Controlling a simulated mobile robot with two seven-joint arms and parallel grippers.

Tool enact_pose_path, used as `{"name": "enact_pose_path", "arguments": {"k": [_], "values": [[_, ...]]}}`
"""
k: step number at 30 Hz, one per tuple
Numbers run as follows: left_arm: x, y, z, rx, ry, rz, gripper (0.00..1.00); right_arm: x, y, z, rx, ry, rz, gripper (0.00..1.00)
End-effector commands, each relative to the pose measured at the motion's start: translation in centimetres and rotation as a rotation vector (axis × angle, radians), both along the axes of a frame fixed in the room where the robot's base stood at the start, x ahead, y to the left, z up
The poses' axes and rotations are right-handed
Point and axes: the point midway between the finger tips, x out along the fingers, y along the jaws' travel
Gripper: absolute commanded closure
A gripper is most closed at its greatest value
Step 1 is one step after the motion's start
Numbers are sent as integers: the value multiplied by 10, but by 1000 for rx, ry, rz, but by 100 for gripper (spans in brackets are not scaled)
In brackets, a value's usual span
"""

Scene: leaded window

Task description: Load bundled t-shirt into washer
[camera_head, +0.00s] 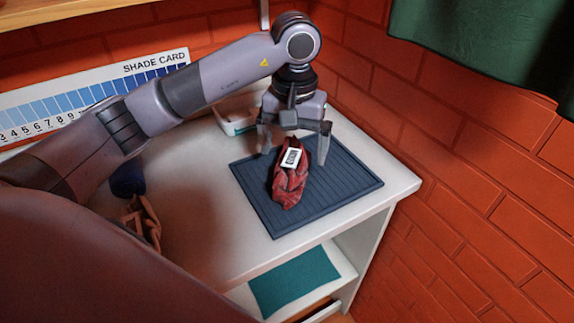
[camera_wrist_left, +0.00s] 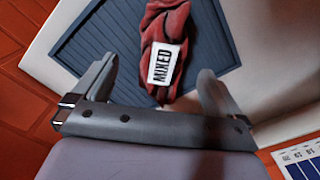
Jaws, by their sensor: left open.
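The bundled t-shirt (camera_head: 291,187) is a dark red, twisted bundle with a white label. It lies on a dark blue ribbed mat (camera_head: 345,188) on the white counter. In the left wrist view the bundle (camera_wrist_left: 164,27) carries a label reading "MIXED". My left gripper (camera_head: 294,152) is open above the label end of the bundle, fingers spread to either side and holding nothing. In the left wrist view its two fingers (camera_wrist_left: 157,88) show with the bundle's label end between and beyond them. I see no washer in these views, and my right gripper is not in view.
A white tray (camera_head: 233,124) stands behind the mat. A shade card (camera_head: 100,92) leans at the back left. A brown item (camera_head: 143,222) and a dark blue one (camera_head: 127,180) lie left. A teal cloth (camera_head: 295,279) lies on the shelf below. Brick wall closes the right side.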

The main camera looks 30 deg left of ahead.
Motion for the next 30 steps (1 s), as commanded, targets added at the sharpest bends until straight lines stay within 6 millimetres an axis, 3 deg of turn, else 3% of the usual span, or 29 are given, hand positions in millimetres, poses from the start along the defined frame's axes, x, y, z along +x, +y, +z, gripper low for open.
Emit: {"name": "enact_pose_path", "arguments": {"k": [13,23,28,30], "values": [[-4,0,-49,1,1,2,0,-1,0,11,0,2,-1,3],[-3,1,-56,1,-3,2,0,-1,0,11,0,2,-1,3],[-3,1,-56,1,-3,2,55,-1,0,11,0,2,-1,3],[-3,1,-55,1,-4,2,67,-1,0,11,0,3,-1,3]]}}
